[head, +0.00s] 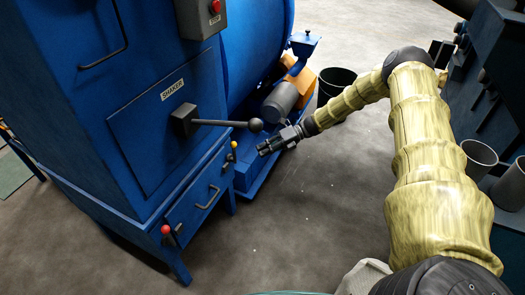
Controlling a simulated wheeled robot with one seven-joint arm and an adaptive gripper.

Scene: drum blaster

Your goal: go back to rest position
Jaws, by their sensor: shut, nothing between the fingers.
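My gripper (271,147) is at the end of my yellow-sleeved arm, which reaches from the lower right toward the blue machine (140,85). The gripper appears shut and empty. It sits just below and right of the black ball at the end of the shaker lever (225,123). There looks to be a small gap between them, but I cannot tell the depth. The lever sticks out to the right from the panel labelled "SHAKER".
A drawer (198,195) with a handle, a red-knobbed lever (167,230) and a yellow-knobbed lever (234,146) are low on the machine. A black bucket (336,83) stands behind my arm. Grey cylinders (477,160) stand at right. The floor (300,210) between is clear.

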